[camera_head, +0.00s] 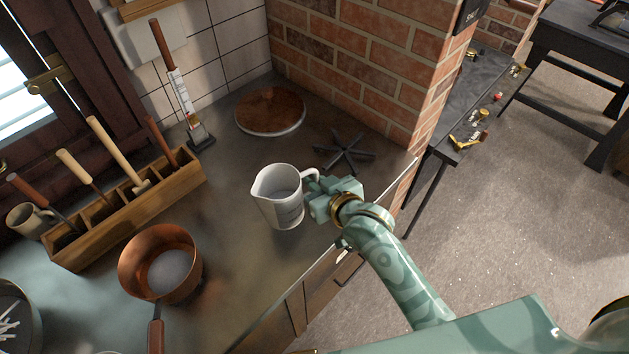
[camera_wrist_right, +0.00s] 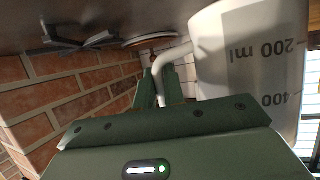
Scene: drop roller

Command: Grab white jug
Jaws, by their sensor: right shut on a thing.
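The white jug (camera_head: 277,197) is upright on or just above the dark counter, in the middle of the head view, with its spout to the left and its handle to the right. My right gripper (camera_head: 314,186) is at the jug's handle, shut on it. In the right wrist view the jug (camera_wrist_right: 250,60) fills the upper right, showing "200 ml" and "400" markings, and the handle runs down between the fingers of my right gripper (camera_wrist_right: 160,88). I cannot tell whether the jug's base touches the counter. My left gripper is not in view.
A copper pan (camera_head: 160,262) and a wooden tool box (camera_head: 130,215) stand left of the jug. A round wooden board (camera_head: 270,110) and a black star-shaped trivet (camera_head: 344,150) lie behind it. A brick wall (camera_head: 350,65) rises at the back right.

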